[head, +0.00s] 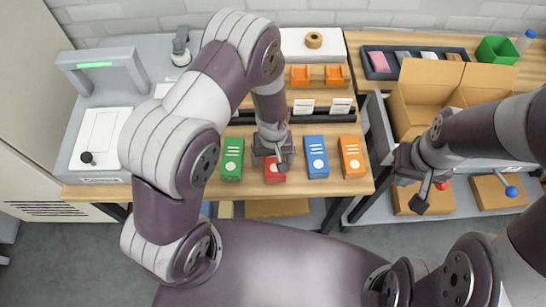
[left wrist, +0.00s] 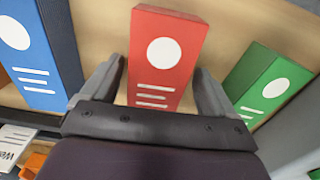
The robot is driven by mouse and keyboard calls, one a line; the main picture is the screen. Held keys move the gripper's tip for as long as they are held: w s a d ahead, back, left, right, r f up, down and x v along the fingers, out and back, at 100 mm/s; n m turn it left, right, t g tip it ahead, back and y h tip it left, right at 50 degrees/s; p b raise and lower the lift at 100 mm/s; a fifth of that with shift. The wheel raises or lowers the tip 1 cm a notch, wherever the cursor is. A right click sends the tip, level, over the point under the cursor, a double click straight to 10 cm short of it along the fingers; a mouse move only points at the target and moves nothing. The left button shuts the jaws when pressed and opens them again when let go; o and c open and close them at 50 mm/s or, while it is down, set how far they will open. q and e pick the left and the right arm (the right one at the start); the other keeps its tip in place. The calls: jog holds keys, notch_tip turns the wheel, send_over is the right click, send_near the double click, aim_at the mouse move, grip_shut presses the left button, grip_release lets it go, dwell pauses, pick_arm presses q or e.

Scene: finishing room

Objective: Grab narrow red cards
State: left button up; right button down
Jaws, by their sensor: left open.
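The narrow red card box (head: 275,170) stands in a row near the front edge of the wooden table, partly hidden by my left gripper (head: 274,160). In the left wrist view the red box (left wrist: 166,60) shows a white circle and white lines. My left gripper (left wrist: 160,78) is open, with one finger on each side of the red box's near end and a gap beside it. My right gripper (head: 428,194) hangs to the right of the table, in front of the open cardboard box; its jaw opening is unclear.
A green box (head: 231,160) stands left of the red one; a blue box (head: 316,158) and an orange box (head: 351,158) stand right. Behind are a dark rail with labels (head: 304,107) and orange holders (head: 300,76). An open cardboard box (head: 408,107) stands at right.

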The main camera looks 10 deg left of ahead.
pick_arm(q)
jog(key=shift+d+r, duration=0.1)
jog(key=shift+d, duration=0.15)
jog(key=c, duration=0.8)
jog(key=shift+s, duration=0.1)
jog(key=c, duration=0.4)
jog(key=shift+a, duration=0.1)
